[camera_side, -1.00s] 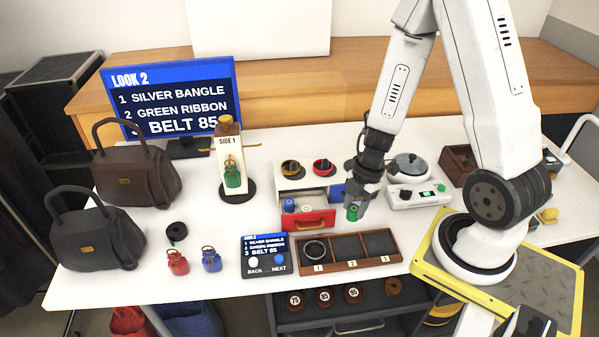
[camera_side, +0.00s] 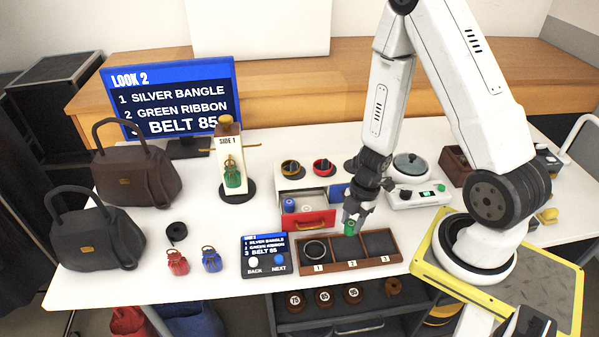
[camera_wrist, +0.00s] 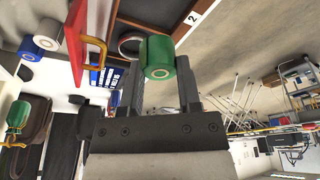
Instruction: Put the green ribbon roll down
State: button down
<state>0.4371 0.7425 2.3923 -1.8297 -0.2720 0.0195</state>
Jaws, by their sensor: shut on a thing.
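The green ribbon roll (camera_side: 349,228) is between the fingers of my gripper (camera_side: 352,219). In the side view it is at the middle compartment, marked 2, of the brown wooden tray (camera_side: 349,266). I cannot tell whether it touches the tray floor. In the wrist view the green roll (camera_wrist: 158,57) sits between the two dark fingers of my gripper (camera_wrist: 166,82), its round end facing the camera. A silver bangle (camera_side: 315,250) lies in compartment 1. Compartment 3 (camera_side: 380,243) looks empty.
A small drawer unit with an open red drawer (camera_side: 309,219) stands just behind the tray; a blue roll (camera_side: 289,205) and a white roll (camera_side: 306,203) are in it. A tablet (camera_side: 265,256) lies left of the tray. A white scale (camera_side: 417,194) stands behind right.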

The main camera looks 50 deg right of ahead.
aim_at(351, 230)
jog(key=shift+f, duration=1.85)
jog(key=shift+f, duration=1.8)
jog(key=shift+f, duration=0.15)
jog(key=shift+c, duration=1.5)
grip_release()
jog(key=v, duration=1.2)
jog(key=shift+r, duration=0.2)
